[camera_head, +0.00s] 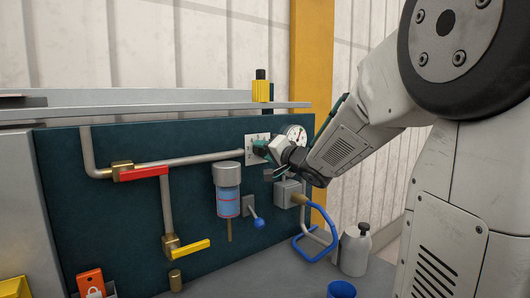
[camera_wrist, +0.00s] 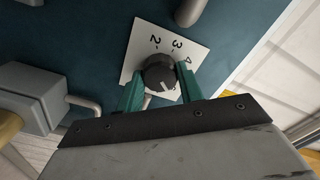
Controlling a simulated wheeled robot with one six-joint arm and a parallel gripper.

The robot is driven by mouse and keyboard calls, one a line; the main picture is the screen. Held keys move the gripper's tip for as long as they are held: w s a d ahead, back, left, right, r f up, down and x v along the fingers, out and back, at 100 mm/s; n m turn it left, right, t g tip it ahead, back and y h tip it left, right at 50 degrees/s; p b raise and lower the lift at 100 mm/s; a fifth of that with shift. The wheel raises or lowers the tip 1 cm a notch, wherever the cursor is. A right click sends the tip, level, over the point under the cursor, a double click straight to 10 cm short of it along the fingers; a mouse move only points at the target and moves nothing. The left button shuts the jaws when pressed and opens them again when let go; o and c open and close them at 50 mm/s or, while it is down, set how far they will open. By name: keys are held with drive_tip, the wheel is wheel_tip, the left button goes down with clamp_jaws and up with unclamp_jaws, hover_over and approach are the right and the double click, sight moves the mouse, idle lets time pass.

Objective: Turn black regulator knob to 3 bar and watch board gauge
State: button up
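The black regulator knob (camera_wrist: 158,72) sits on a white scale plate (camera_wrist: 133,62) with the figures 2, 3 and 4 readable. A pale pointer mark shows on the knob's side nearest my gripper, away from those figures. My gripper (camera_wrist: 159,77) has one green finger on each side of the knob, both seeming to touch it.
On the dark board are a red-handled valve (camera_head: 143,173), a yellow-handled valve (camera_head: 190,249), a blue-filled filter bowl (camera_head: 228,198) and a blue-tipped lever (camera_head: 254,215). A blue hose (camera_head: 325,228) loops below my gripper. A pale bottle (camera_head: 355,250) stands on the bench.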

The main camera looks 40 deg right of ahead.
drive_tip(key=c, duration=0.4)
drive_tip(key=shift+n, duration=0.4)
drive_tip(key=n, duration=0.4)
drive_tip(key=shift+n, duration=0.3)
drive_tip(key=n, duration=1.2)
drive_tip(key=shift+n, duration=0.3)
drive_tip(key=n, duration=0.5)
drive_tip(key=shift+n, duration=0.3)
drive_tip(key=shift+f, duration=0.1)
